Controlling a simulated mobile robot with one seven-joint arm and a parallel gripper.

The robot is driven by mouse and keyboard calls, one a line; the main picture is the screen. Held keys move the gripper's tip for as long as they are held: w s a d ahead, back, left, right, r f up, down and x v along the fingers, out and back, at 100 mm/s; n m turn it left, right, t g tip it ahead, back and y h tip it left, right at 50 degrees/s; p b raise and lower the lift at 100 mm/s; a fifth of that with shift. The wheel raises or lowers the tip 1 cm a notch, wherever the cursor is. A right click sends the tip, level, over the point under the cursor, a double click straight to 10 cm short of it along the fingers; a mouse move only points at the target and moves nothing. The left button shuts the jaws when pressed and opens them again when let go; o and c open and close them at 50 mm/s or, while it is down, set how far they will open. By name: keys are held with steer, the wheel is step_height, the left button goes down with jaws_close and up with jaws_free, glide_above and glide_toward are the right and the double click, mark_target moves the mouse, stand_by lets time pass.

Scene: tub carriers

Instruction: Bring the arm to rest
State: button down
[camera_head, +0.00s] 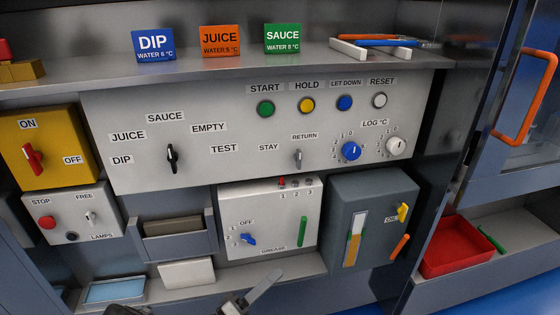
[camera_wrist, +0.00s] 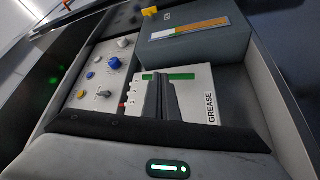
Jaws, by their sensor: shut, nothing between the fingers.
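My gripper (camera_wrist: 160,92) shows in the wrist view with its two dark fingers together and nothing between them. In that view it is in front of the white GREASE box (camera_wrist: 195,102), which has a green bar handle. In the head view, part of my arm shows at the bottom edge, below the GREASE box (camera_head: 265,215). I cannot tell from these views whether the fingers touch the box.
The grey control panel (camera_head: 230,170) holds knobs and coloured buttons. A dark grey box (camera_head: 340,250) with a yellow switch is right of the GREASE box. A yellow box (camera_head: 50,130) is at left. A red tub (camera_head: 455,262) and an orange door handle (camera_head: 545,80) are at right.

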steer(key=s+d+r+m+g+y, duration=0.2)
steer(key=d+r+m+g+y, duration=0.1)
steer(key=d+r+g, duration=0.4)
steer(key=s+d+r+m+g+y, duration=0.2)
steer(key=s+d+r+g, duration=0.1)
steer(key=d+r+g, duration=0.4)
steer(key=s+d+r+t+y, duration=0.25)
steer(key=s+r+y, duration=0.3)
steer(key=r, duration=0.35)
steer(key=s+d+r+t+y, duration=0.25)
steer(key=s+r+y, duration=0.25)
steer(key=s+r, duration=0.3)
step_height(320, 180, up, 29)
steer(key=w+a+p, duration=0.1)
steer(key=p, duration=2.7)
steer(key=shift+w+n+t, duration=0.25)
steer(key=shift+n+t, duration=0.05)
steer(key=shift+a+h, duration=0.15)
steer(key=shift+h, duration=0.1)
